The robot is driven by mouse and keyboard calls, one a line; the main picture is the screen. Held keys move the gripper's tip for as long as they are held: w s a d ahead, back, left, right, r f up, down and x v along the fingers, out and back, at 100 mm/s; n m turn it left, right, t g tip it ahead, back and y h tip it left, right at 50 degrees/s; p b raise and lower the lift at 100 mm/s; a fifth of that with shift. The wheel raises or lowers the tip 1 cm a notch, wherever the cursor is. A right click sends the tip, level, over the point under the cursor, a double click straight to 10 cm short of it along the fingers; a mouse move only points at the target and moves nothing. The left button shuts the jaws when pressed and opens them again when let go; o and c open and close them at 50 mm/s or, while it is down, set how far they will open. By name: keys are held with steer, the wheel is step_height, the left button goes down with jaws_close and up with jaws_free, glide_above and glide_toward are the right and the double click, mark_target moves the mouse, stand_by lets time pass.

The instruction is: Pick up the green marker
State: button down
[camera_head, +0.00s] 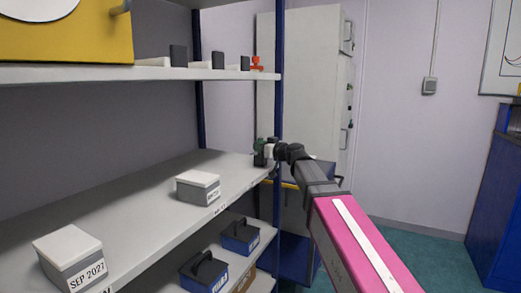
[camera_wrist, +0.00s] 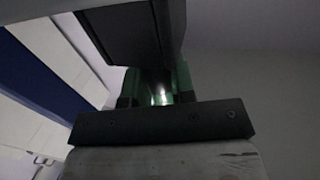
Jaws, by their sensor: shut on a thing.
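The green marker (camera_head: 259,145) shows small and partly covered at the far right end of the middle shelf. My gripper (camera_head: 267,151) reaches it from the right and is shut on it. In the wrist view, green parts of the marker (camera_wrist: 184,82) show behind the dark bar of my gripper, with a bright glint between them. A dark block hides much of its upper part there. I cannot tell whether the marker still touches the shelf.
The middle shelf (camera_head: 130,215) holds a white-lidded box (camera_head: 198,187) and a box labelled SEP 2027 (camera_head: 70,262). Blue boxes (camera_head: 240,237) sit below. A dark blue shelf post (camera_head: 278,110) stands close to my gripper. An upper shelf (camera_head: 150,74) is above.

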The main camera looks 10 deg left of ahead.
steer(key=shift+r, duration=0.6)
step_height(320, 180, up, 3)
steer(key=shift+s+r, duration=0.1)
steer(key=s+r, duration=0.6)
steer(key=s, duration=0.5)
steer(key=shift+s+a+r, duration=0.25)
steer(key=shift+a, duration=0.1)
steer(key=shift+w, duration=0.1)
